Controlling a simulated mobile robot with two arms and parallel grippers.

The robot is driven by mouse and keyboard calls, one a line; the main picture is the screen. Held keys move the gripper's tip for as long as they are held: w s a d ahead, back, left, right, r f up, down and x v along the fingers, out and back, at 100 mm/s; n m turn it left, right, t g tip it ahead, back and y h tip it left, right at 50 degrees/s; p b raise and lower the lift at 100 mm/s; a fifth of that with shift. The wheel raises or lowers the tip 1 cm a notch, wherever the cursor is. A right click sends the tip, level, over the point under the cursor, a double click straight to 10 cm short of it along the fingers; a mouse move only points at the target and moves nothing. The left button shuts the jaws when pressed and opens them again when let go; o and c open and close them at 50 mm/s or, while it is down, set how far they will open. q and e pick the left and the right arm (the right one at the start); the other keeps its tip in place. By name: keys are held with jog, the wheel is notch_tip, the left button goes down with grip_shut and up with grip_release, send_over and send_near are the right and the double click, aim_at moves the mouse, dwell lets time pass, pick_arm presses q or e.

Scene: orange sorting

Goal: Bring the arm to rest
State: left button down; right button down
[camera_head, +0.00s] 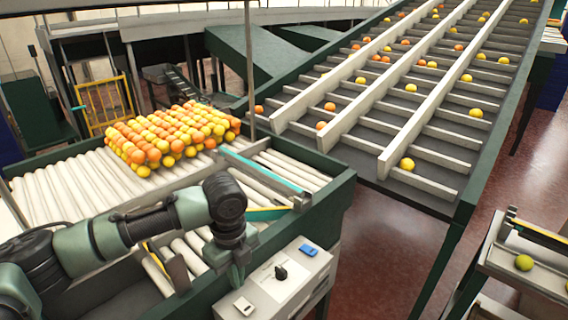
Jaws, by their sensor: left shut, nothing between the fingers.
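My left arm (130,228) comes in from the lower left and bends down at its dark wrist. My left gripper (238,276) hangs at the end of it, shut and empty, by the left side of the control box (285,280). Its fingertips are small and hard to make out. It is apart from the pile of oranges and lemons (165,138), which sits farther back on the roller table (55,190). My right gripper is not in view.
The control box has a dark knob (281,272) and a blue switch (308,250). A green frame (335,190) edges the roller table. A slatted conveyor (400,130) with scattered fruit rises at the right. A small chute (525,277) holds one yellow-green fruit (524,262).

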pick_arm(q)
jog(key=s+d+f+n+t+h, duration=0.1)
jog(key=s+d+f+n+h, duration=0.1)
jog(key=s+d+f+n, duration=0.3)
jog(key=s+d+f+n+t+h, duration=0.1)
jog(key=s+d+f+n+h, duration=0.2)
jog(key=s+d, duration=0.45)
jog(key=s+a+f+n+t+y, duration=0.1)
jog(key=s+a+f+n+y, duration=0.15)
jog(key=s+a+n, duration=0.5)
jog(key=s+a+f+n+y, duration=0.25)
jog(key=s+a+n, duration=0.25)
jog(key=a+n, duration=0.45)
notch_tip(320, 180, down, 30)
jog(key=a+m+b, duration=0.1)
jog(key=m+b, duration=0.1)
jog(key=b, duration=0.5)
jog(key=s+a+f+g+b, duration=0.1)
jog(key=s+f+b, duration=0.2)
jog(key=s+f, duration=0.6)
jog(key=s+a+f+g+b, duration=0.1)
jog(key=s+a+f+b, duration=0.1)
jog(key=s+f, duration=0.7)
notch_tip(320, 180, down, 7)
jog(key=shift+r+b, duration=0.1)
jog(key=shift+b, duration=0.4)
